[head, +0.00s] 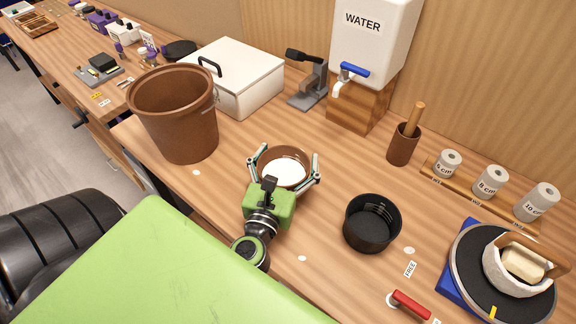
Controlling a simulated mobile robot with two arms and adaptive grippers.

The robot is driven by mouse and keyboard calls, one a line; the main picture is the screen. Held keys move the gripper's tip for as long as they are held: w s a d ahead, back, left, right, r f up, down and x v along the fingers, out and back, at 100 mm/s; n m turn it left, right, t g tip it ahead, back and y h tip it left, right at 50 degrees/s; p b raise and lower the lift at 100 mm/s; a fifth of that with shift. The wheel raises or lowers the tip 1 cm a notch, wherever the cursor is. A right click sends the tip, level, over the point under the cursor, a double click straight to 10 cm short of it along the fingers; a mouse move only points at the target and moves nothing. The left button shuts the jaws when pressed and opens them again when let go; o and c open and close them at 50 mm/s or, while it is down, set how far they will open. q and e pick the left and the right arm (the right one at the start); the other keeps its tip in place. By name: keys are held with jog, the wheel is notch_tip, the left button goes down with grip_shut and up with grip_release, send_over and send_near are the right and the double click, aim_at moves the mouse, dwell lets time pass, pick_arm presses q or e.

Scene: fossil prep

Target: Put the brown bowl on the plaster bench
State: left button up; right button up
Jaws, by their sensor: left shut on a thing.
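The brown bowl (286,150) is on or just above the wooden bench (236,129), with white material inside it. I cannot tell whether its base touches the bench. My left gripper (284,172) is shut on the bowl, with one finger on each side of its rim. The gripper's green body hides the bowl's near side. My right gripper is not in view.
A brown bucket (181,140) stands left of the bowl, and a white lidded box (239,88) is behind it. A black bowl (372,226) stands to the right. A water dispenser (369,40) and a turntable (478,285) are farther right. Bare bench lies between the bowls.

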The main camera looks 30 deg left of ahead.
aim_at(289, 161)
pick_arm(q)
jog(key=f+b, duration=0.1)
jog(key=f, duration=0.1)
jog(key=f+b, duration=0.1)
jog(key=b, duration=0.1)
jog(key=shift+w+a+f, duration=0.2)
jog(key=shift+f, duration=0.2)
jog(key=shift+r, duration=0.15)
jog(key=o, duration=1.2)
jog(key=shift+f, duration=0.2)
jog(key=shift+r, duration=0.1)
